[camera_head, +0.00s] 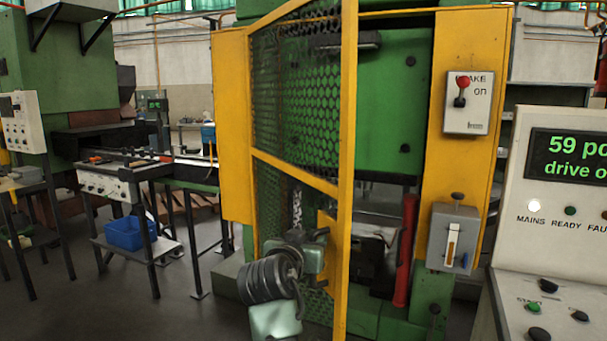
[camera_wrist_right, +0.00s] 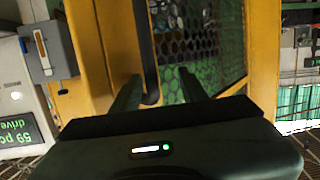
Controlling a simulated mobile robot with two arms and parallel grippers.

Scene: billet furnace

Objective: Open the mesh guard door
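The mesh guard door (camera_head: 296,170) has a yellow frame with dark mesh and stands in front of the green press. It is swung out toward me, with its free edge at the right and a gap to the right yellow post. My right gripper (camera_head: 318,248) is at the lower part of the door, beside the free edge. In the right wrist view, the gripper's fingers (camera_wrist_right: 158,88) stand apart with the dark door handle (camera_wrist_right: 147,45) between them, showing clearance on at least one side. My left gripper is out of view.
A yellow post (camera_head: 440,130) carries a switch box with a red knob (camera_head: 461,88) and a grey interlock box (camera_head: 453,238). A control console (camera_head: 550,215) stands at the right. A bench with a blue bin (camera_head: 128,233) is at the left. The floor between is clear.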

